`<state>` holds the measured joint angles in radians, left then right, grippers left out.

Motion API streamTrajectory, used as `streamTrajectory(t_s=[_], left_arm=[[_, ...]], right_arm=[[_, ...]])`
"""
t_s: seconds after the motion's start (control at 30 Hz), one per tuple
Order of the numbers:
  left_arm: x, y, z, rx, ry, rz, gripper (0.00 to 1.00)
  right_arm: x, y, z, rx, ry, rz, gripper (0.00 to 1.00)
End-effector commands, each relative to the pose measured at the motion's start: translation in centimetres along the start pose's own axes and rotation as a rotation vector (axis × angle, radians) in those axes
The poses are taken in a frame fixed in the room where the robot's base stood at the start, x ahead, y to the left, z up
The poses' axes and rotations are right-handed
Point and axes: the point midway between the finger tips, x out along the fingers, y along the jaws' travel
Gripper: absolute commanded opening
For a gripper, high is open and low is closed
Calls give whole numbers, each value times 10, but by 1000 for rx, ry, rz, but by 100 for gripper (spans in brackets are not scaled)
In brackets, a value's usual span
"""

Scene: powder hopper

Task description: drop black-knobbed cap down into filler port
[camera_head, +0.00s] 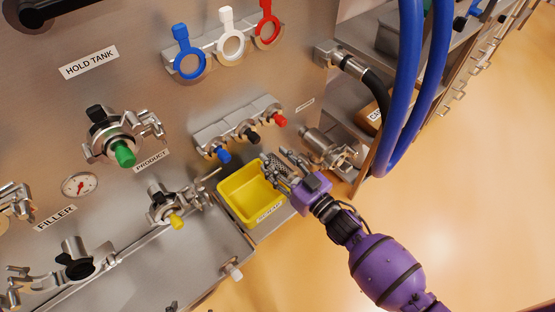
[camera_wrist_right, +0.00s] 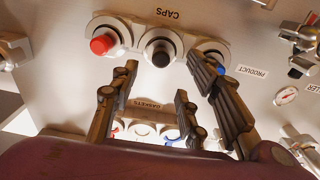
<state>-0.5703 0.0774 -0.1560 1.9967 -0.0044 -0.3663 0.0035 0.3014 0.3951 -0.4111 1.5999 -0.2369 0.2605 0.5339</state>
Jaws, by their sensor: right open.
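The black-knobbed cap (camera_head: 253,136) sits in the middle of the caps rack on the steel panel, between a blue-knobbed cap and a red-knobbed cap. In the right wrist view the black-knobbed cap (camera_wrist_right: 160,52) faces me, just beyond the fingertips and roughly between them. My right gripper (camera_head: 281,160) is open and empty, just below the rack in the head view; its fingers (camera_wrist_right: 164,72) also show in the wrist view, apart from the cap. A dark-mouthed fitting (camera_head: 76,262) under the FILLER label looks like the filler port. My left gripper is not in view.
The red-knobbed cap (camera_wrist_right: 103,44) and the partly hidden blue-knobbed cap (camera_wrist_right: 211,58) flank the black one. A yellow bin (camera_head: 232,197) sits below the rack. Ring-shaped gaskets (camera_head: 231,45) hang above it. Blue hoses (camera_head: 407,70) and a pipe clamp (camera_head: 330,148) lie to the right.

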Motion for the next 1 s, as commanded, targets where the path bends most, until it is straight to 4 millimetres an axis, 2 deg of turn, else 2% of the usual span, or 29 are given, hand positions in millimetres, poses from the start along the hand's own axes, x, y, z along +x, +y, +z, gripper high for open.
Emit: streamTrajectory(t_s=[0.17, 0.5, 0.7, 1.0], left_arm=[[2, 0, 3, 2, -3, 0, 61], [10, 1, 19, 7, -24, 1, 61], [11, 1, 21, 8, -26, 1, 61], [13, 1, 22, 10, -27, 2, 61]], right_arm=[[12, -2, -3, 7, 12, -8, 42], [61, -2, -2, 7, 9, -7, 42], [86, -2, -4, 7, 9, -6, 42], [100, -2, -4, 6, 8, -5, 42]])
